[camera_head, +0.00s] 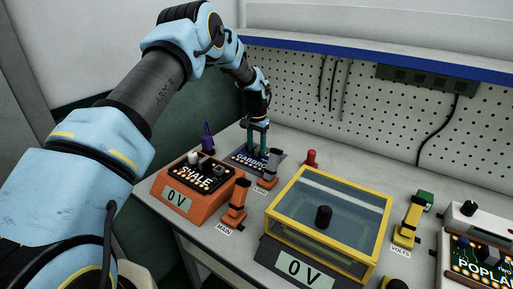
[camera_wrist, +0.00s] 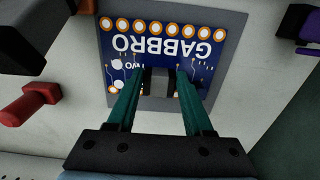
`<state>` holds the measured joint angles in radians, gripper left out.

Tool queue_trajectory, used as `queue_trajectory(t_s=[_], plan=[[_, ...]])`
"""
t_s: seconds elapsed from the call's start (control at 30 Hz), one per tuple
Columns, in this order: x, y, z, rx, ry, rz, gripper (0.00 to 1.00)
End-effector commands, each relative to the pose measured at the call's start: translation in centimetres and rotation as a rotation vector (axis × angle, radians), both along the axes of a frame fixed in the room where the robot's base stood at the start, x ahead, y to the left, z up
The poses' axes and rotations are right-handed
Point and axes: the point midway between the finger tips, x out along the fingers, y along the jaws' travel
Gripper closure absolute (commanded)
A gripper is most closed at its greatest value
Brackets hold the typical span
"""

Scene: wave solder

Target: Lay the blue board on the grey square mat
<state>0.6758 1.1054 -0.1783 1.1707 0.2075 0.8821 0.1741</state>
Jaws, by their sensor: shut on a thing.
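The blue board (camera_wrist: 165,32), labelled GABBRO, has a row of orange-ringed holes along one edge. It lies over the grey square mat (camera_wrist: 236,30), whose border shows around it in the wrist view. In the head view the board (camera_head: 241,157) is at the back left of the bench. My gripper (camera_wrist: 158,82) has its green fingers shut on the dark block standing on the board, so it holds the board. The board is flat and roughly square with the mat. I cannot tell whether it touches the mat or hangs just above it.
An orange fixture (camera_head: 170,195) with the SHALE board stands just in front. A yellow-framed glass box (camera_head: 330,210) is to the right. A pegboard (camera_head: 360,100) closes off the back.

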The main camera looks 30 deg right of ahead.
Motion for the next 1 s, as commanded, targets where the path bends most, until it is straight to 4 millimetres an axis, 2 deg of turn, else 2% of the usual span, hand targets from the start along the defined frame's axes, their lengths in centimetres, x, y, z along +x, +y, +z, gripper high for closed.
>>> queue_trajectory(t_s=[0.1, 0.13, 0.4, 0.43, 0.83, 1.0], plan=[[0.0, 0.0, -0.2, 0.000, 0.000, 0.000, 1.00], [0.0, 0.0, -0.2, 0.000, 0.000, 0.000, 0.46], [0.0, 0.0, -0.2, 0.000, 0.000, 0.000, 0.16], [0.0, 0.0, -0.2, 0.000, 0.000, 0.000, 0.14], [0.0, 0.0, -0.1, 0.000, 0.000, 0.000, 0.14], [0.1, -0.1, 1.3, -0.002, -0.002, 0.000, 0.14]])
